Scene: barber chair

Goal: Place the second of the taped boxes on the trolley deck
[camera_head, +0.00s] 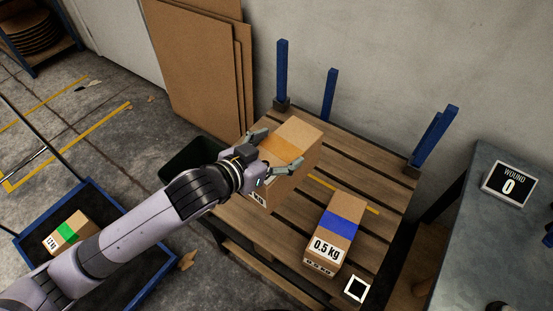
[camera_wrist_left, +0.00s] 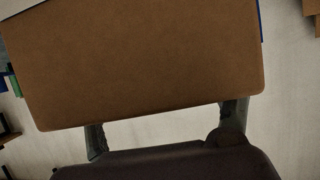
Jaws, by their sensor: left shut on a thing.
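My left gripper (camera_head: 279,150) is shut on the box with orange tape (camera_head: 299,136), its fingers along two sides of it. The box is at the back left part of the slatted wooden pallet; I cannot tell if it touches the slats. In the left wrist view the box's brown face (camera_wrist_left: 140,62) fills most of the picture between the fingers. A box with blue tape (camera_head: 335,235), marked 0.5 kg, lies on the pallet. A box with green tape (camera_head: 70,231) lies on the dark deck of the blue-rimmed trolley (camera_head: 92,186) at lower left, partly behind my arm.
The pallet (camera_head: 375,225) has blue posts (camera_head: 282,70) along its back. Brown boards (camera_head: 195,65) lean on the wall. A dark bin (camera_head: 196,158) stands left of the pallet. A grey bench (camera_head: 490,235) with a small sign (camera_head: 509,184) is at right. The trolley deck right of the green-taped box looks clear.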

